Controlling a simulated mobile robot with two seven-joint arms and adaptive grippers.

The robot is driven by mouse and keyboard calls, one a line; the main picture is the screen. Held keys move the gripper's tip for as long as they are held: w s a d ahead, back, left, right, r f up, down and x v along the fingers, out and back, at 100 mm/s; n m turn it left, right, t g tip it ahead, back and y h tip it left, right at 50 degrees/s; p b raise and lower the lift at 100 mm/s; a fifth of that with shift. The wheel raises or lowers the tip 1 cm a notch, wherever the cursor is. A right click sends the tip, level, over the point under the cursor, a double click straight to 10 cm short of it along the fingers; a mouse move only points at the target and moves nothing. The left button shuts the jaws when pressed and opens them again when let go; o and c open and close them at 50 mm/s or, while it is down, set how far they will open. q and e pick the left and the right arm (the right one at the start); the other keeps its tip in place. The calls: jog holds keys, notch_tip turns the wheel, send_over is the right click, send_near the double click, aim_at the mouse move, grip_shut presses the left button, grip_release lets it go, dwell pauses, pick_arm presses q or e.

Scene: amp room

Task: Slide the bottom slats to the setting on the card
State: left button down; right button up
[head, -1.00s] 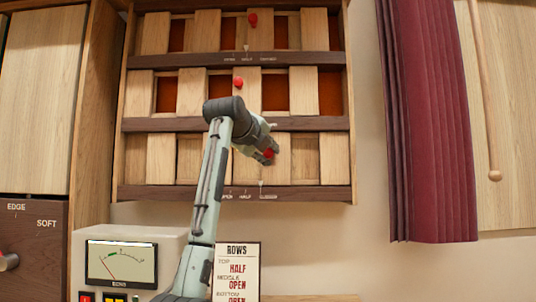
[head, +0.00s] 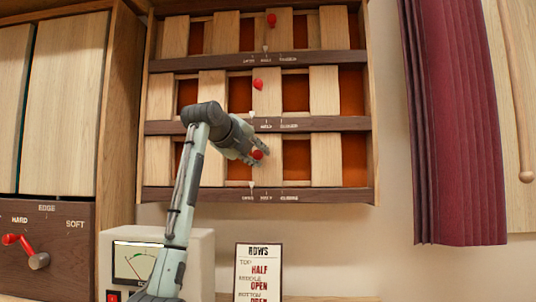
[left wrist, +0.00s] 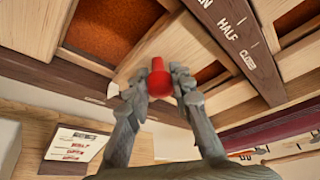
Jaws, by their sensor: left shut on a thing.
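The bottom slats (head: 325,160) are pale wood panels in the lowest row, with orange-brown gaps between them. A red knob (head: 257,154) stands on one bottom slat. My left gripper (head: 255,151) is shut on this knob, which also shows between the fingers in the left wrist view (left wrist: 159,78). The bottom row's white pointer (head: 252,185) is at the OPEN mark, at the left of its scale. The card (head: 258,272), titled ROWS, reads top HALF, middle OPEN, bottom OPEN; its lower edge is cut off. My right gripper is out of view.
The middle row's red knob (head: 257,85) and the top row's red knob (head: 272,20) are above my gripper. A meter box (head: 200,250) stands at lower left, beside a panel with a red-handled lever (head: 38,260). A maroon curtain (head: 455,120) hangs at right.

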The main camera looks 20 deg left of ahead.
pick_arm(q)
jog(key=shift+a, duration=0.25)
jog(key=c, duration=1.3)
grip_release()
jog(key=shift+s+a, duration=0.1)
jog(key=shift+a, duration=0.05)
jog(key=v, duration=1.2)
jog(key=shift+d, duration=0.2)
